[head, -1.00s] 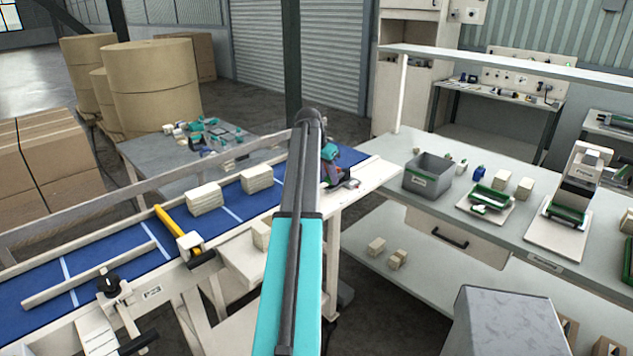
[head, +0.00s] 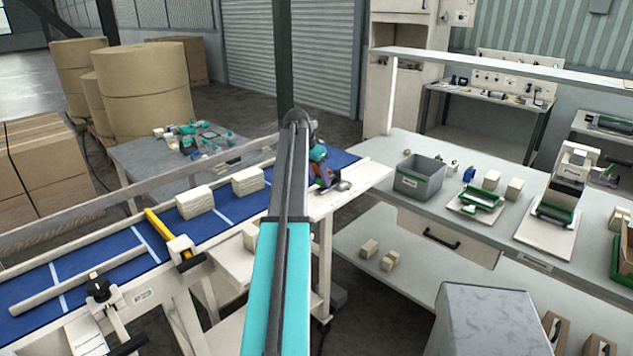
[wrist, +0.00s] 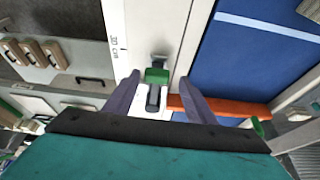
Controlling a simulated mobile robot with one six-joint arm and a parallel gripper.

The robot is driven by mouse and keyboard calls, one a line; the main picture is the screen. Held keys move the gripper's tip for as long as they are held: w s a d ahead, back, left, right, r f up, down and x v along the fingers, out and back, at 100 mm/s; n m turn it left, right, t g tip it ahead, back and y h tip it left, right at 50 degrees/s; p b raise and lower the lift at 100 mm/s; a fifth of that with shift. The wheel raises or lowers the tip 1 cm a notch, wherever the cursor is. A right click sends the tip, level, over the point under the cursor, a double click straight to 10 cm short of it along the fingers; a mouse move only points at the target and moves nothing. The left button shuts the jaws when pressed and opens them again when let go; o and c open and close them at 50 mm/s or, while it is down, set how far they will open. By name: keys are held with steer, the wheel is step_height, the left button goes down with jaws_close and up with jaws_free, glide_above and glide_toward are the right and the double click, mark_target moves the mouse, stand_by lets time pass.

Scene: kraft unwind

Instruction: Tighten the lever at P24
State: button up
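In the wrist view a small lever with a green block (wrist: 157,75) and a dark handle (wrist: 153,98) sits on a white strip. A metal piece is at its far end.
The blue conveyor belt (head: 110,262) carries pale blocks (head: 195,202). An orange bar (wrist: 237,110) lies close to the right finger in the wrist view. A grey bin (head: 419,180) and fixtures stand on the right bench (head: 400,150). A grey box (head: 495,310) stands in front.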

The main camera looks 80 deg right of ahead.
steer(key=shift+s, duration=0.1)
steer(key=b+v, duration=0.3)
steer(key=v, duration=1.1)
steer(key=shift+b, duration=0.4)
steer(key=shift+s+d+f, duration=0.1)
steer(key=shift+d, duration=0.05)
